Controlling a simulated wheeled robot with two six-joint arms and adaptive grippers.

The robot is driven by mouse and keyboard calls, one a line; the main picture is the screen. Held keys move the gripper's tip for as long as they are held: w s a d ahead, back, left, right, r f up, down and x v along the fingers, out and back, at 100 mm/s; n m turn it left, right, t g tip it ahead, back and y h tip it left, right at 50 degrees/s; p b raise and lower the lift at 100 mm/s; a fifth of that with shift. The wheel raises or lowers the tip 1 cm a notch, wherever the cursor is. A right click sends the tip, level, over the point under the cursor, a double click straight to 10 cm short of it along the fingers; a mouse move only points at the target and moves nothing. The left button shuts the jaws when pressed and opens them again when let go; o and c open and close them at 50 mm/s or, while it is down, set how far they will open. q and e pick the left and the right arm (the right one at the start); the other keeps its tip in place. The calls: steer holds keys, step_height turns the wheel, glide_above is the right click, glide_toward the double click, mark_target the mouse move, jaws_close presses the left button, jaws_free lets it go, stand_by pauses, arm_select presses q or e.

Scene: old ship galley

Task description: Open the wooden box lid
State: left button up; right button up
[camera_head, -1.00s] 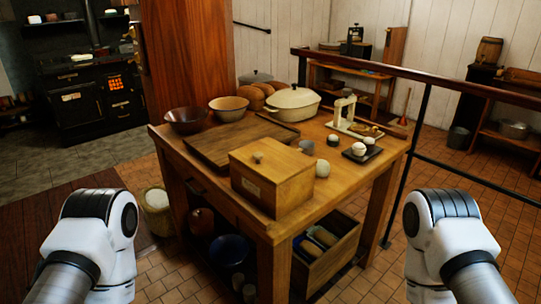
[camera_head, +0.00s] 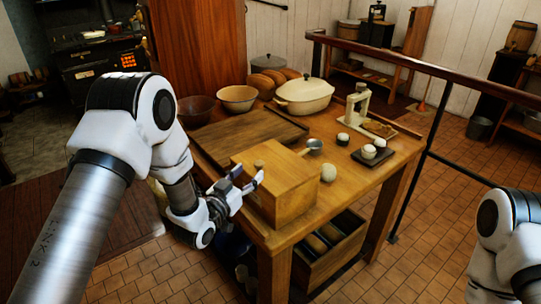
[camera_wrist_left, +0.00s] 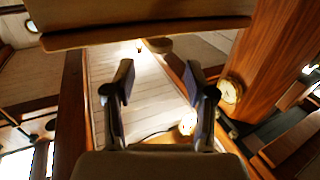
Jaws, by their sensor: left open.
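The wooden box (camera_head: 292,203) stands near the front corner of the table, with its lid (camera_head: 278,160) closed on top. A small round knob (camera_head: 259,163) sits on the lid. My left gripper (camera_head: 248,177) is open and empty at the box's left front side, fingertips pointing up and right near the lid's edge. I cannot tell whether it touches the box. In the left wrist view, the open fingers (camera_wrist_left: 161,78) have a clear gap between them, and a wooden slab I cannot identify crosses the top. My right gripper is out of view.
The table (camera_head: 345,187) also holds a wooden board (camera_head: 245,138), bowls, a cream lidded pot (camera_head: 303,95), and a small metal ladle (camera_head: 314,145) just behind the box. A pale round item (camera_head: 328,172) stands close to its right side. A railing (camera_head: 430,70) runs behind.

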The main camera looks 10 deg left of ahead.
mark_target(259, 163)
arm_select(q)
steer(key=p+x, duration=0.1)
steer(key=x, duration=0.5)
steer(key=shift+w+p, duration=0.1)
steer(key=shift+p, duration=0.2)
steer(key=shift+w+f, duration=0.1)
steer(key=shift+w, duration=0.15)
steer(key=shift+s, duration=0.1)
jaws_close()
steer(key=shift+r, duration=0.2)
